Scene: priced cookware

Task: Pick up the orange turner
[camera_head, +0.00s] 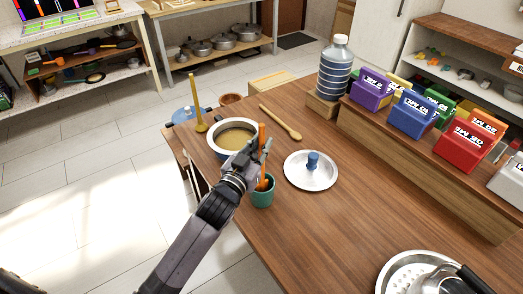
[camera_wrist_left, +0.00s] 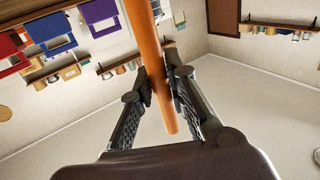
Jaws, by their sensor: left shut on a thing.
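The orange turner (camera_head: 262,137) stands upright in a small teal cup (camera_head: 262,196) near the table's left edge. Its lower part is partly hidden by my arm and the cup. My left gripper (camera_head: 257,155) is shut on the turner's handle, above the cup. In the left wrist view the orange handle (camera_wrist_left: 152,70) runs between the two fingers (camera_wrist_left: 163,90), which close on it from both sides. I cannot tell whether the turner's lower end still touches the cup. My right gripper is not in view.
A pot (camera_head: 234,135) with tan contents stands behind the cup, and a lid with a blue knob (camera_head: 312,160) lies to its right. A wooden spoon (camera_head: 281,123) lies beyond. Colored boxes (camera_head: 413,115) line a raised shelf at right. The table's middle front is clear.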

